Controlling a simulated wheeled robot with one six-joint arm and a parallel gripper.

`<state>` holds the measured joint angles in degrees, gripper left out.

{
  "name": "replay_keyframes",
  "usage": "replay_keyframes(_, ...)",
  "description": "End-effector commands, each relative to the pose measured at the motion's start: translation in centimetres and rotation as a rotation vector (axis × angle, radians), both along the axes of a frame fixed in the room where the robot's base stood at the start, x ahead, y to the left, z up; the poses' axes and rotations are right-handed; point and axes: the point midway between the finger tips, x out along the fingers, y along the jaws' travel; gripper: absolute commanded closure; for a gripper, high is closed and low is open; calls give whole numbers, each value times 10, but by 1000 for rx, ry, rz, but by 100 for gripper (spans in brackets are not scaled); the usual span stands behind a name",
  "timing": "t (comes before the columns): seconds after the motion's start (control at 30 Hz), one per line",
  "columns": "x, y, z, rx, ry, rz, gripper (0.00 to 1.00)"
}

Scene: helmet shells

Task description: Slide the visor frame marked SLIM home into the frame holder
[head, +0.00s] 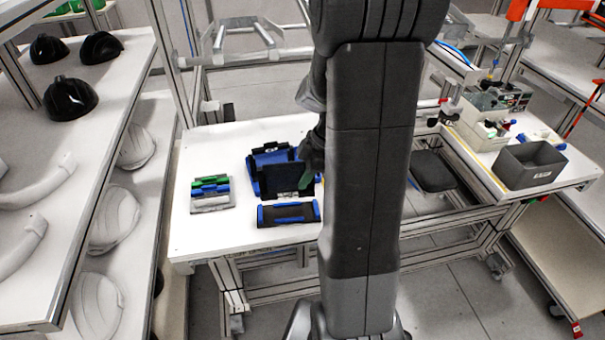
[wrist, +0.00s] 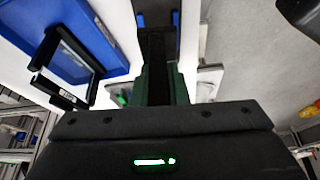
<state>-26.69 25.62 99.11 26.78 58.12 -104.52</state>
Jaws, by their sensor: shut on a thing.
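My gripper (wrist: 158,88) shows green fingers in the wrist view, shut on a dark, narrow piece (wrist: 155,62), which I take to be a visor frame; no SLIM mark is readable on it. In the head view the gripper (head: 307,176) is partly hidden by my arm, at the right side of a dark upright panel (head: 278,179). A blue holder (wrist: 100,22) lies to the left of the fingers in the wrist view, with a black bracket (wrist: 65,66) bearing a small pale label beside it. The blue and black holder (head: 255,172) stands behind the panel in the head view. Whether the held piece touches it, I cannot tell.
A flat black piece with blue ends (head: 288,214) lies at the table's front. Green, blue and pale frames (head: 210,191) lie to the left. The white table (head: 205,238) is clear at front left. A grey bin (head: 530,165) stands on the right bench.

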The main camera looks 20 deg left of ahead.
Motion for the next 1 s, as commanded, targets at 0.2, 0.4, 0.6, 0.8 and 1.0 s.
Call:
replay_keyframes(0.2,0,0,0,0,0,0,100)
replay_keyframes(0.4,0,0,-3,1,-1,1,100)
replay_keyframes(0.6,0,0,-21,0,0,0,100)
replay_keyframes(0.8,0,0,-42,0,0,1,100)
replay_keyframes(1.0,0,0,-56,0,0,1,100)
